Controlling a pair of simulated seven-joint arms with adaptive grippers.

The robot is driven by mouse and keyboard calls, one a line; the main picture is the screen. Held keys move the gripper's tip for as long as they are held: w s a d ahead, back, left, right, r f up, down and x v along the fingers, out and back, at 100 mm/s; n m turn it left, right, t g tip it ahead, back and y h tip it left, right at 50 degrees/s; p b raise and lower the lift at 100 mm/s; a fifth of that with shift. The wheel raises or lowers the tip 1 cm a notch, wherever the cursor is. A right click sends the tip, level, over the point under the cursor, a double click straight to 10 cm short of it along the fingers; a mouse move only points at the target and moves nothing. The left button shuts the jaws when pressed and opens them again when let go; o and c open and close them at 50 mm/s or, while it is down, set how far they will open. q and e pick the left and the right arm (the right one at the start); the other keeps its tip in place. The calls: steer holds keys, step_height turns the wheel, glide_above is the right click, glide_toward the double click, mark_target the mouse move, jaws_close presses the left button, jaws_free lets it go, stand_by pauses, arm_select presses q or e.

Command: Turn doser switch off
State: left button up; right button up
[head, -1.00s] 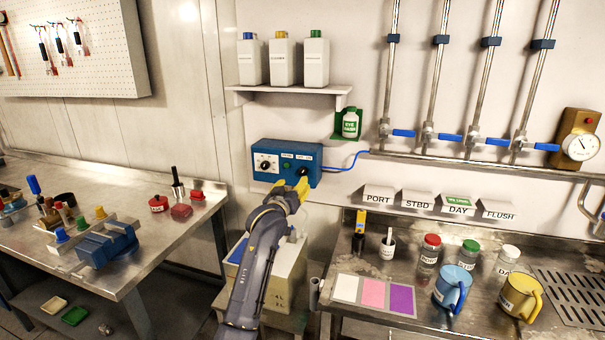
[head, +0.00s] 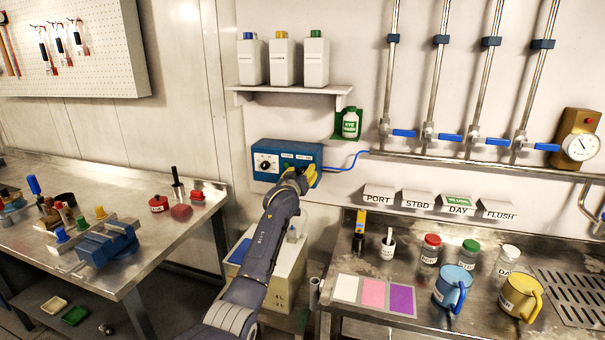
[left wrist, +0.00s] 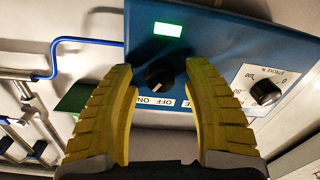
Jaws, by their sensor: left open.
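The doser is a blue box (head: 272,148) on the back wall, below the shelf. In the left wrist view its blue front (left wrist: 215,45) shows a lit green display (left wrist: 168,29), a black rotary switch (left wrist: 160,74) beside the OFF and ON labels, and a second black knob (left wrist: 266,92) by a stroke scale. My left gripper (head: 309,176) is at the right part of the box. Its two yellow fingers (left wrist: 161,105) are open, one on each side of the switch in the picture. I cannot tell whether they touch it. In the head view the gripper hides the switch.
A shelf (head: 290,89) with three white bottles is above the box. A green-labelled bottle (head: 350,124) and a blue cable (head: 345,166) are to its right. A steel pipe (head: 440,160) with blue valves runs further right. A pale container (head: 285,265) stands below.

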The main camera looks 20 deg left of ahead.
arm_select(q)
steer(key=shift+w, duration=0.1)
stand_by(0.3)
jaws_close()
